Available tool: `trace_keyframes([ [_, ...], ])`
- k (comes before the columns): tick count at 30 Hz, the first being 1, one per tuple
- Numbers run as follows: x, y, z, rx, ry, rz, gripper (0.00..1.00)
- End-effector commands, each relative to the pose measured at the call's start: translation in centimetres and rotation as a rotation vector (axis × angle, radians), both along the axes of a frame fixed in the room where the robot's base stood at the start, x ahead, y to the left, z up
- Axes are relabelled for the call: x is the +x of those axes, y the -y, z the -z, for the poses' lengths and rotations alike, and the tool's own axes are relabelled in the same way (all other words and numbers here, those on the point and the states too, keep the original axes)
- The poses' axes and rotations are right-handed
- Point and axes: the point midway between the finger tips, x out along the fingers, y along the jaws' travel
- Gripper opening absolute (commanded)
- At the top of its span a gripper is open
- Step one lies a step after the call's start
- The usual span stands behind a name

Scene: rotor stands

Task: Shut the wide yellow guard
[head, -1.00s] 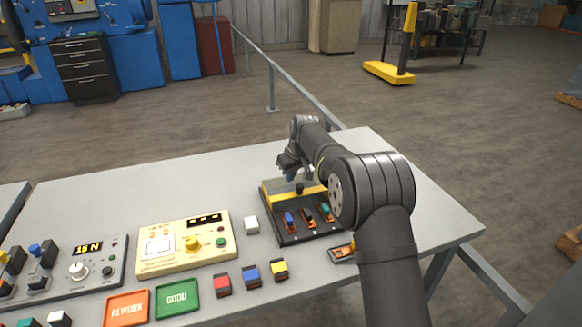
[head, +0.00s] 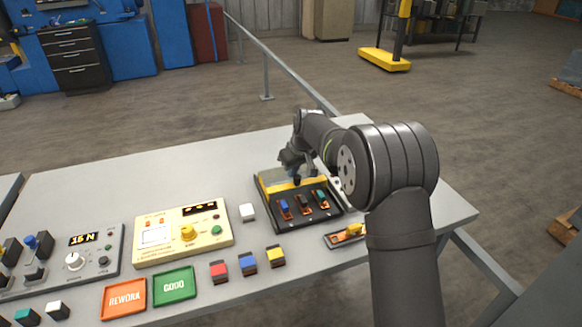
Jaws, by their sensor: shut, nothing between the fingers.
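The wide yellow guard (head: 272,188) is a yellow bar along the back of a dark rotor stand (head: 291,219) at the right of the table. Several small rotors sit in the stand in front of it, among them a blue one (head: 284,207) and a teal one (head: 320,196). My gripper (head: 297,179) is shut and empty, pointing down at the yellow guard near its middle. I cannot tell whether it touches the guard. My wrist and arm hide the guard's right end and the stand's back right corner.
A white block (head: 247,212), a cream tester (head: 183,233), coloured blocks (head: 248,263), an orange REWORK tray (head: 124,299) and a green GOOD tray (head: 174,286) stand left. The table behind the stand is clear.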

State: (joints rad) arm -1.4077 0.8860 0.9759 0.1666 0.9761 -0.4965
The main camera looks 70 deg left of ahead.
Motion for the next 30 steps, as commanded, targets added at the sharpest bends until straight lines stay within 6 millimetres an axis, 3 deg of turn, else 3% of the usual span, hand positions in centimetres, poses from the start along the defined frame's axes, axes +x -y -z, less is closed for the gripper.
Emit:
trace_keyframes([
  [16, 0.0, 9.7, 0.0, -0.003, 0.000, 0.001, 0.00],
  [21, 0.0, 11.0, 0.0, -0.003, 0.001, 0.000, 0.00],
  [30, 0.0, 11.5, 0.2, -0.012, 0.000, -0.001, 0.00],
])
